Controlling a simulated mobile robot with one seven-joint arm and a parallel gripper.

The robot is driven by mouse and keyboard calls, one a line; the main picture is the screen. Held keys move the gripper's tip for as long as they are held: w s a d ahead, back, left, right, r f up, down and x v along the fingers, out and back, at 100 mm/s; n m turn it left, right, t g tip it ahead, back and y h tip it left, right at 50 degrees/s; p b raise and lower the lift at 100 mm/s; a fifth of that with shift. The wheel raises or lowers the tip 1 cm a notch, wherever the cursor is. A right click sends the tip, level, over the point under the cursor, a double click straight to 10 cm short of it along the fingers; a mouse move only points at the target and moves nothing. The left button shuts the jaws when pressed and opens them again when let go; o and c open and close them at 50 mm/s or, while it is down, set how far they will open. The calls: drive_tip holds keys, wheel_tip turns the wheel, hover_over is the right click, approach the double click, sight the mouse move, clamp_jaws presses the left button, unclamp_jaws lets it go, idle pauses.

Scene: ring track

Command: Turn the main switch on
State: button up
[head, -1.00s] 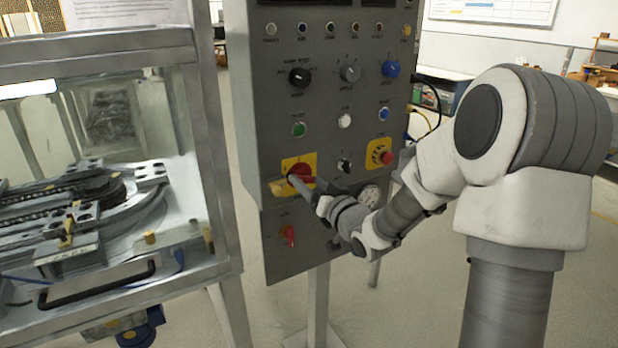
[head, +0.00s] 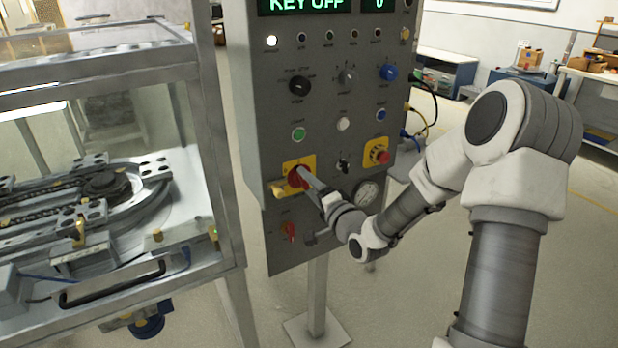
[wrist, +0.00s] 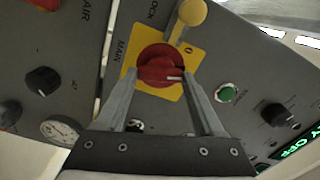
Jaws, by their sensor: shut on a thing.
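The main switch (head: 297,176) is a red rotary knob on a yellow plate, low on the left of the grey control panel (head: 330,120). In the wrist view the knob (wrist: 158,68) sits beside the word MAIN, with a pale mark on its face pointing right. My gripper (head: 304,173) is at the knob, its fingers on either side of it and shut on it. The fingers (wrist: 160,78) also show in the wrist view. The panel display (head: 310,4) is lit and reads KEY OFF. A white lamp (head: 272,41) at the upper left glows.
A yellow padlock-like piece (head: 277,190) hangs left of the switch, close to the gripper. A red emergency button (head: 381,157) is to the right. A glazed machine enclosure (head: 205,150) stands left.

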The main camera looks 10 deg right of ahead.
drive_tip(key=shift+m+p, duration=0.9)
drive_tip(key=shift+m, duration=0.7)
drive_tip(key=o, duration=1.4)
drive_tip(key=shift+p+v, duration=4.25)
drive_tip(key=shift+v, duration=4.45)
